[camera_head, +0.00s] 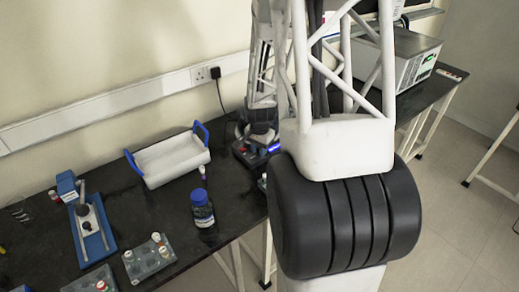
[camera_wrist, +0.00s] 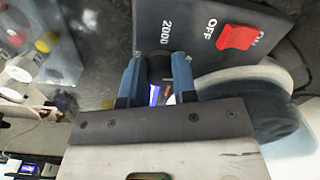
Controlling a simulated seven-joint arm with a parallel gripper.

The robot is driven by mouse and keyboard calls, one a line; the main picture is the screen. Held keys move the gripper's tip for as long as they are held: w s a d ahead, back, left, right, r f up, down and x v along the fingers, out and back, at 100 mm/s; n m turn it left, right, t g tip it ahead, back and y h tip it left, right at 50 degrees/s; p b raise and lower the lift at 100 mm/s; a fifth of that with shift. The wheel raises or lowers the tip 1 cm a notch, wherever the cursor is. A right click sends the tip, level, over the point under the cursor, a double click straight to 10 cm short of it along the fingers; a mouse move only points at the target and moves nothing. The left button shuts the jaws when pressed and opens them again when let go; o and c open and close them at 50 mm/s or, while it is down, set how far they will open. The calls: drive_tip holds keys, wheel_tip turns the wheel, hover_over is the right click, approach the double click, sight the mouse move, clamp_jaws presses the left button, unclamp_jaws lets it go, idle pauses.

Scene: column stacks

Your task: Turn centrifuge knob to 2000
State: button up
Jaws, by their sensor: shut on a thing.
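In the wrist view, the centrifuge's dark front panel (camera_wrist: 190,30) shows a "2000" mark, an "OFF" label and a red rocker switch (camera_wrist: 237,37). The black knob (camera_wrist: 159,66) sits below the "2000" mark in the picture, between the two blue fingers of my gripper (camera_wrist: 158,75). My gripper is shut on the knob. The knob's pointer is hidden, so its setting cannot be read. A pale round part of the centrifuge (camera_wrist: 245,85) lies to the right. In the head view, my arm covers most of the gripper and the centrifuge.
On the black bench (camera_head: 120,135) stand a white tray with blue handles (camera_head: 170,159), a dark blue-capped bottle (camera_head: 202,210), a blue stand (camera_head: 90,228) and grey racks with vials (camera_head: 150,260). A white box-shaped instrument (camera_head: 410,62) stands at the back right. A wall socket is behind.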

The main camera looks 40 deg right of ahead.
drive_tip(key=n, duration=1.2)
drive_tip(key=shift+n, duration=2.5)
drive_tip(key=o, duration=0.9)
drive_tip(key=shift+o, duration=0.2)
drive_tip(key=shift+r, duration=0.15)
